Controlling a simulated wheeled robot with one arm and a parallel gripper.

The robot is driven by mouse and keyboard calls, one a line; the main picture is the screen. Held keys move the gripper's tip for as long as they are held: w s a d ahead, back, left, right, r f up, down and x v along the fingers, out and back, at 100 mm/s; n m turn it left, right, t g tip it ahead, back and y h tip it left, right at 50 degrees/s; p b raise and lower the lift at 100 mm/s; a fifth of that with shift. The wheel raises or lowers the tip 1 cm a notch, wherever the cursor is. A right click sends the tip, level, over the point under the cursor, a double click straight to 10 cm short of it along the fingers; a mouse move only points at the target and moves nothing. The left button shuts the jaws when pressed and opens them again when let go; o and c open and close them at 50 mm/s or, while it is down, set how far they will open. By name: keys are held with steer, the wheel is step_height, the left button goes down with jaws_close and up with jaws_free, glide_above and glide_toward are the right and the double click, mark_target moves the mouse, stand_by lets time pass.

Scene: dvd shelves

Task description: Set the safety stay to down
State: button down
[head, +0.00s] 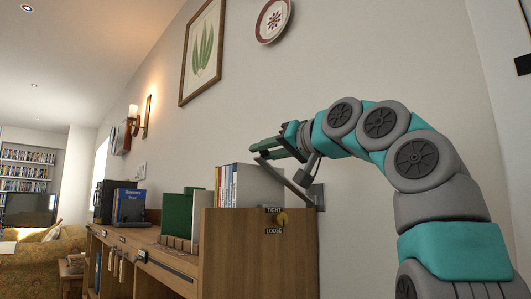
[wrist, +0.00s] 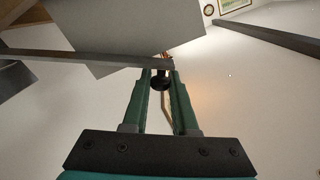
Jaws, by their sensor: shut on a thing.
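The safety stay appears to be the grey metal bar (head: 287,184) at the right end of the shelf unit. It slopes up and left from a wall bracket (head: 318,195) toward my gripper (head: 262,150). In the wrist view the bar (wrist: 85,58) crosses just beyond my fingertips. My gripper's two green fingers (wrist: 161,78) are shut on a dark round knob (wrist: 160,83), which seems to belong to the stay. The fingers partly hide the knob, and its join to the bar is not clear.
Upright cases (head: 228,187) and a green case (head: 177,215) stand on top. The wall is close behind the stay. Open air lies above the shelf.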

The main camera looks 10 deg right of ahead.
steer(key=c, duration=0.7)
jaws_free()
steer(key=shift+s+d, duration=0.1)
steer(key=b+v, duration=0.1)
steer(key=v, duration=0.6)
steer(key=shift+s+d+b, duration=0.15)
steer(key=shift+s+b, duration=0.1)
steer(key=shift+b, duration=0.05)
